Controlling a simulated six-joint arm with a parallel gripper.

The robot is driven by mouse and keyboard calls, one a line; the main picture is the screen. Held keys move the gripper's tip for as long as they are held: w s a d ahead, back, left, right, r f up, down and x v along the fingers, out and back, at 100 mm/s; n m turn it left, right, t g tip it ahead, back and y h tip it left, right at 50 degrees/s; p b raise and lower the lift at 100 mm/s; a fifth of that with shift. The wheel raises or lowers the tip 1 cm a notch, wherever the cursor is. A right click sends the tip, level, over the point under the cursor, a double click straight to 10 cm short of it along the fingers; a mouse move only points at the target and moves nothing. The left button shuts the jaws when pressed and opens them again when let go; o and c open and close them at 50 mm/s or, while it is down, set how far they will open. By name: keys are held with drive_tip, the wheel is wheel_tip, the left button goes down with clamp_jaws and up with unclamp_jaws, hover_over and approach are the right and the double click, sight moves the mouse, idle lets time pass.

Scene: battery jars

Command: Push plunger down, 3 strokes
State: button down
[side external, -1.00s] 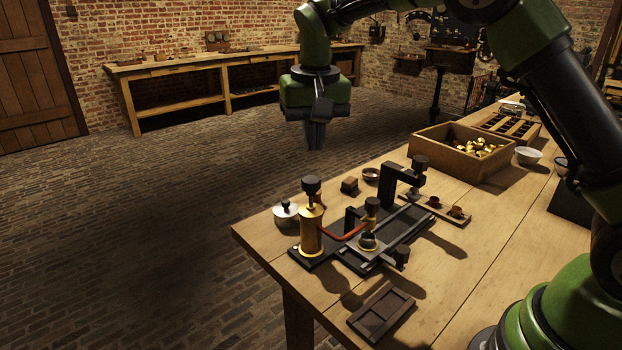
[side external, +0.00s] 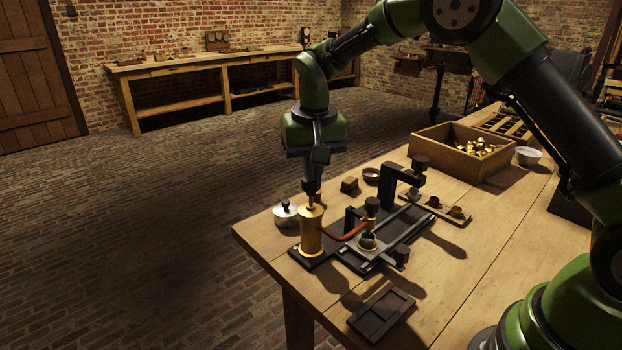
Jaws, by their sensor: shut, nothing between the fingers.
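The brass pump cylinder (side external: 311,235) stands upright on a dark base plate (side external: 408,232) at the table's near left corner. Its dark plunger knob (side external: 311,187) is above it, with a short brass neck showing below. My gripper (side external: 314,176) is shut and points straight down over the knob. Its fingertips seem to meet the top of the knob, but the dark shapes merge, so I cannot tell whether they touch. A red hose (side external: 343,234) runs from the cylinder to the fixture on its right.
A lidded pale pot (side external: 286,215) stands close left of the cylinder. A black bracket (side external: 397,178), a small cup tray (side external: 440,210) and a wooden box with brass parts (side external: 437,142) stand to the right. A dark flat tray (side external: 381,312) lies in front.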

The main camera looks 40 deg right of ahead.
wheel_tip(320, 180, down, 2)
drive_tip(key=shift+f, duration=0.15)
drive_tip(key=s, duration=0.1)
drive_tip(key=s+a+r, duration=0.1)
drive_tip(key=shift+s+a, duration=0.15)
drive_tip(key=shift+s, duration=0.2)
wheel_tip(320, 180, up, 10)
drive_tip(key=shift+s+a, duration=0.25)
drive_tip(key=shift+s, duration=0.2)
idle(0.9)
